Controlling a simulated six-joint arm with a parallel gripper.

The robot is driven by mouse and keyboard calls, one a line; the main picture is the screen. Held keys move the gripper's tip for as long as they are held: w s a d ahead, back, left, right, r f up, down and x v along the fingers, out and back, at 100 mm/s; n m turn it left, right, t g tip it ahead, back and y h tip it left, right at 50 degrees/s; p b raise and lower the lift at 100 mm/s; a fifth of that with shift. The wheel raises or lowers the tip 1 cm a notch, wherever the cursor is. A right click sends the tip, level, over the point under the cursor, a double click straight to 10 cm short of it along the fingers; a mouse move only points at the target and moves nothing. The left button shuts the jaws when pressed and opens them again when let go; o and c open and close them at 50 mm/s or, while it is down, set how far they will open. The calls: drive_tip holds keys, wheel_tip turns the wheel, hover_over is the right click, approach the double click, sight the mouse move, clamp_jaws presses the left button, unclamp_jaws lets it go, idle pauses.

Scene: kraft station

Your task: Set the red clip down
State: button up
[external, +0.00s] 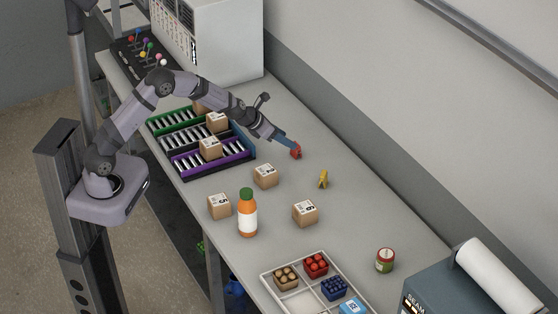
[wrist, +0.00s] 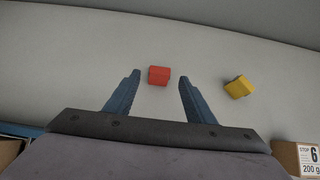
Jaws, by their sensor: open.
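The red clip (external: 296,152) is on the grey table, toward the wall side. In the wrist view the red clip (wrist: 159,75) lies just beyond the fingertips, within the gap between them, with clear space on both sides. My gripper (external: 291,147) is open and right by the clip in the external view. The clip's far side is hidden.
A yellow clip (external: 323,180) stands to the right, also in the wrist view (wrist: 239,87). Small cardboard boxes (external: 265,176) and an orange bottle (external: 247,215) stand nearer the front. A roller rack (external: 212,158) is at left, a divided tray (external: 268,283) at the bottom.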

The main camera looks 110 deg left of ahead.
drive_tip(key=shift+v, duration=2.65)
drive_tip(key=d+m+h, duration=0.1)
drive_tip(key=d+m, duration=0.1)
drive_tip(key=d, duration=0.2)
drive_tip(key=w+d+r+m+h+p, duration=0.1)
drive_tip(key=d+m, duration=0.2)
drive_tip(key=d, duration=0.1)
drive_tip(key=w+d+m+h+p, duration=0.1)
drive_tip(key=d+m, duration=0.2)
drive_tip(key=d, duration=0.1)
drive_tip(key=shift+d+r, duration=0.3)
drive_tip(key=s+d+r+m+g+h+p, duration=0.1)
drive_tip(key=s+d+m+h+p, duration=0.15)
drive_tip(key=d+m, duration=0.6)
drive_tip(key=s+d+r+m+g+h+p, duration=0.15)
drive_tip(key=s+d+m+h, duration=0.35)
drive_tip(key=d, duration=0.7)
drive_tip(key=s+d+f+m+g+y+b, duration=0.2)
drive_tip(key=s+d+m, duration=0.4)
drive_tip(key=m, duration=0.5)
drive_tip(key=s+d+f+m+g+y+b, duration=0.2)
drive_tip(key=s+d+f+m+b, duration=0.2)
drive_tip(key=s+m, duration=0.4)
drive_tip(key=d+m, duration=0.1)
drive_tip(key=m, duration=0.3)
drive_tip(key=shift+d+f, duration=0.35)
